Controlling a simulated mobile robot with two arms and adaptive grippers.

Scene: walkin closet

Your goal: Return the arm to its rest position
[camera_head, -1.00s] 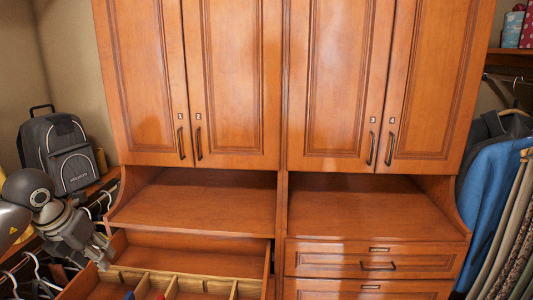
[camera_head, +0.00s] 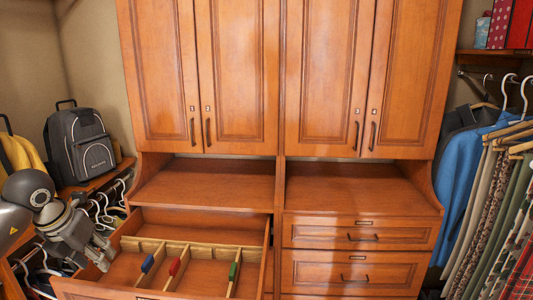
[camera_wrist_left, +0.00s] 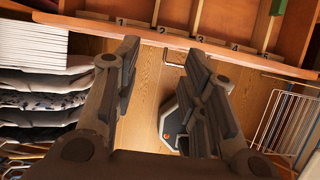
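My left gripper (camera_head: 104,252) is at the lower left of the head view, over the left end of the open drawer (camera_head: 200,215). In the left wrist view its two fingers (camera_wrist_left: 165,85) stand apart with nothing between them, so it is open and empty. Past the fingers that view shows the wooden floor (camera_wrist_left: 148,100) and the drawer's front edge (camera_wrist_left: 140,27) with numbered labels. My right gripper is in neither view.
The drawer has dividers with a blue (camera_head: 147,264), a red (camera_head: 174,267) and a green item (camera_head: 233,271). A backpack (camera_head: 80,145) stands on the left shelf. Clothes (camera_head: 500,200) hang at right. A dark device (camera_wrist_left: 175,120) is on the floor.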

